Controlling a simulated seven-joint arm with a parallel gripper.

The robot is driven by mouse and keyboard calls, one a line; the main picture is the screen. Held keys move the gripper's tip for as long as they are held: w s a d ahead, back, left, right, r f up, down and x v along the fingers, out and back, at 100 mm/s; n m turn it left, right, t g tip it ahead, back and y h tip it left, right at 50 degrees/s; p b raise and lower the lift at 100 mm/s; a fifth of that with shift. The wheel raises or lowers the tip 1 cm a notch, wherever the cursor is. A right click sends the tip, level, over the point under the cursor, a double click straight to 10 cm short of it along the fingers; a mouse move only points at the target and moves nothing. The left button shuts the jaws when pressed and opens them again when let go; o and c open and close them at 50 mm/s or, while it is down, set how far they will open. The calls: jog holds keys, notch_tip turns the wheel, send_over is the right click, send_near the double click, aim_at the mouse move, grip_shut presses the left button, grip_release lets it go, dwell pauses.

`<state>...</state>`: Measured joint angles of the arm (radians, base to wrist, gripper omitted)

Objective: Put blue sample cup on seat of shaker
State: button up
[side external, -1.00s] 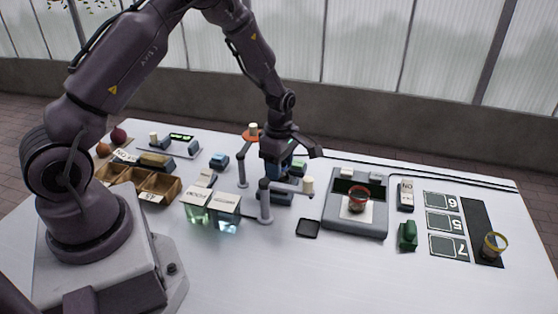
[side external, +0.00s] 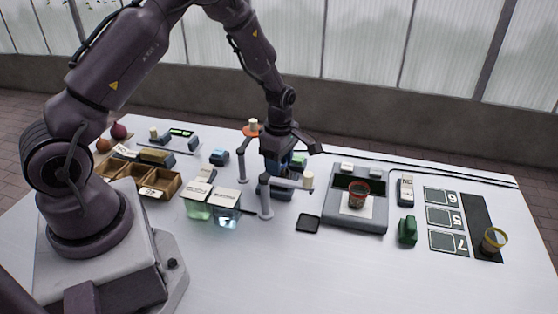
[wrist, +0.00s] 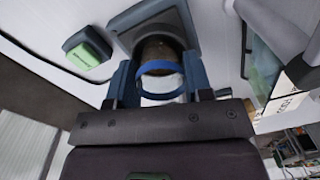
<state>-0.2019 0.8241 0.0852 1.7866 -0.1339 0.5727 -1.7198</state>
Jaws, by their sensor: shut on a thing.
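Which device is the shaker is not clearly marked.
A grey device (side external: 340,218) holding a red-rimmed cup (side external: 358,194) stands to the right. A post with a cream knob (side external: 265,198) stands close in front of my gripper. Bottles (side external: 226,208) are left of it. A green-topped block (wrist: 88,50) lies close by. The front table is clear.

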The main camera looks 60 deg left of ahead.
dwell(0.4)
jog(key=o, duration=1.4)
jog(key=shift+o, duration=0.2)
notch_tip(320, 180, up, 8)
dwell(0.5)
jog(key=shift+w, duration=0.1)
